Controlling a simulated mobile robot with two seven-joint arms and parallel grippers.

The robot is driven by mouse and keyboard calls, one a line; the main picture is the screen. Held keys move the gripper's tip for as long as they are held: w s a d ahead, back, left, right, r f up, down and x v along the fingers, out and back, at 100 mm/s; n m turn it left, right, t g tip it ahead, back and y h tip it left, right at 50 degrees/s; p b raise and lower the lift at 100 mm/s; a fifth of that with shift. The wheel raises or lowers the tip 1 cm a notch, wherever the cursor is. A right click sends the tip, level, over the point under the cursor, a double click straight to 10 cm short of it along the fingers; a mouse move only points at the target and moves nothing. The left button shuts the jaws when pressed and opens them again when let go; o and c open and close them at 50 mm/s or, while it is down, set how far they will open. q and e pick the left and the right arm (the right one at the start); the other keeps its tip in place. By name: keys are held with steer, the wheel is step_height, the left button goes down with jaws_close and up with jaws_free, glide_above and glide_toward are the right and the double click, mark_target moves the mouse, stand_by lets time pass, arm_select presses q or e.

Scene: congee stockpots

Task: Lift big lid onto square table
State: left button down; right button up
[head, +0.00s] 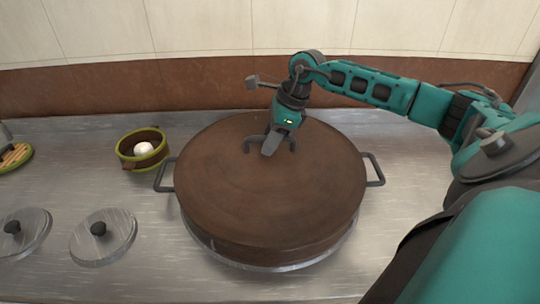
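The big lid (265,200) is a round, brown, thick disc. It lies on top of a wide metal pot (270,266) with grey side handles, on the metal counter. A dark grey handle (248,146) stands at the lid's upper middle. My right gripper (272,145) points down at this handle from above, with the arm coming in from the right. The handle's ends show on both sides of the gripper. The fingers overlap the handle, and I cannot tell whether they are closed on it. My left gripper is not in view. No square table shows.
A small green-rimmed pot (128,148) with a white round thing (143,149) inside stands left of the big pot. Two small metal lids (103,236) with black knobs lie at the lower left. A tiled wall (200,30) closes off the back.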

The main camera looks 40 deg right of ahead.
jaws_close()
stand_by(1.0)
steer(key=shift+r, duration=0.1)
